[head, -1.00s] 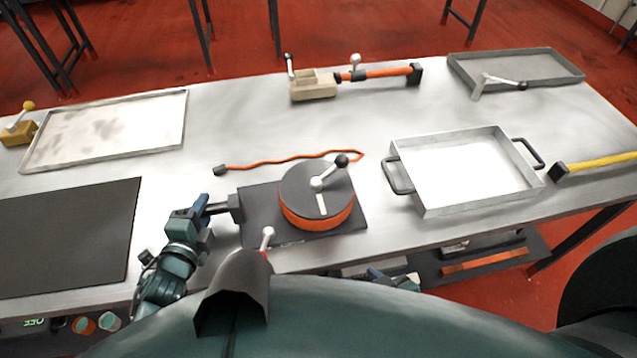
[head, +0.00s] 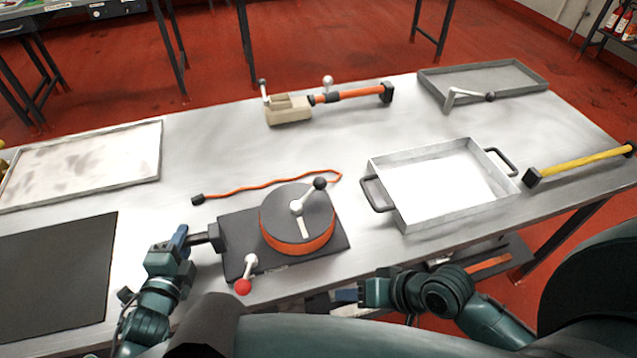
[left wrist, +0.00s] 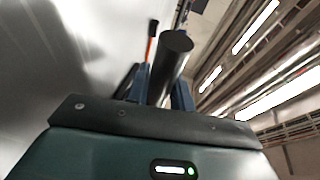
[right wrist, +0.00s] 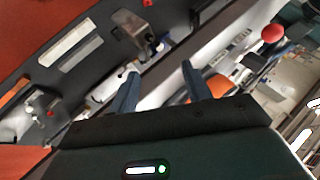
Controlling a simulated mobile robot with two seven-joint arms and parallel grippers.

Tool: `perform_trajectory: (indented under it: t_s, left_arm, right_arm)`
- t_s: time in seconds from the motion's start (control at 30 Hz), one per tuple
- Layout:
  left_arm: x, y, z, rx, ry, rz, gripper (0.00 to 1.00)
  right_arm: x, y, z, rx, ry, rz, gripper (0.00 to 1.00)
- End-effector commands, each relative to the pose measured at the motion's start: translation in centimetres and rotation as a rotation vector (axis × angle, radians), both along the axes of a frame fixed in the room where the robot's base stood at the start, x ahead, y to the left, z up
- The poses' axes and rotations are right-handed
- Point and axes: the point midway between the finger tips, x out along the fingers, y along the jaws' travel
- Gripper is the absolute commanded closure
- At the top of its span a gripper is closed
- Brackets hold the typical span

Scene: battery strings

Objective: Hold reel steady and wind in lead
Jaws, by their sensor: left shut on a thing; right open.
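The reel (head: 297,217) is an orange drum with a dark top, on a dark base plate (head: 328,248). Its crank (head: 308,197) ends in a black knob pointing to the upper right. The orange lead (head: 265,187) lies wavy on the bench behind the reel, its black plug (head: 198,199) at the left. My left gripper (head: 186,240) is shut on the dark handle (head: 210,238) at the base's left side; the handle also shows in the left wrist view (left wrist: 175,50). My right gripper (head: 368,291) is open and empty at the bench's front edge, right of the reel.
A lever with a red knob (head: 243,286) stands at the base's front left. A grey tray with handles (head: 408,217) is to the right. A beige clamp with an orange bar (head: 290,110) is behind. A dark mat (head: 50,270) and a shallow tray (head: 160,150) lie left.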

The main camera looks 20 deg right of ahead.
Motion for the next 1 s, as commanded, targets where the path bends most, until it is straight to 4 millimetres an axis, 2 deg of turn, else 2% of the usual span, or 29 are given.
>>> perform_trajectory:
  t_s: [0.03, 0.27, 0.37, 0.57, 0.8, 1.0]
  left_arm:
    - [-0.5, 0.0, -1.1, 0.003, 0.025, 0.001, 1.00]
    - [-0.5, -0.1, -1.1, 0.002, 0.026, 0.002, 1.00]
    - [-0.5, -0.1, -1.1, 0.002, 0.026, 0.002, 1.00]
    - [-0.5, -0.1, -1.1, 0.002, 0.026, 0.002, 1.00]
    - [-0.5, -0.1, -1.1, 0.000, 0.026, 0.001, 1.00]
    - [-0.5, -0.1, -1.1, 0.000, 0.026, 0.001, 1.00]
  right_arm:
    - [0.7, 0.0, 0.9, 0.030, 0.072, -0.005, 0.52]
    - [0.7, -0.7, 4.6, 0.083, 0.433, -0.044, 0.52]
    - [3.4, -0.5, 5.1, 0.062, 0.439, -0.070, 0.52]
    - [8.9, -0.5, 7.5, 0.001, 0.463, -0.121, 0.52]
    - [15.3, -0.5, 12.8, -0.100, 0.483, -0.205, 0.52]
    - [18.8, -0.6, 17.6, -0.178, 0.487, -0.279, 0.52]
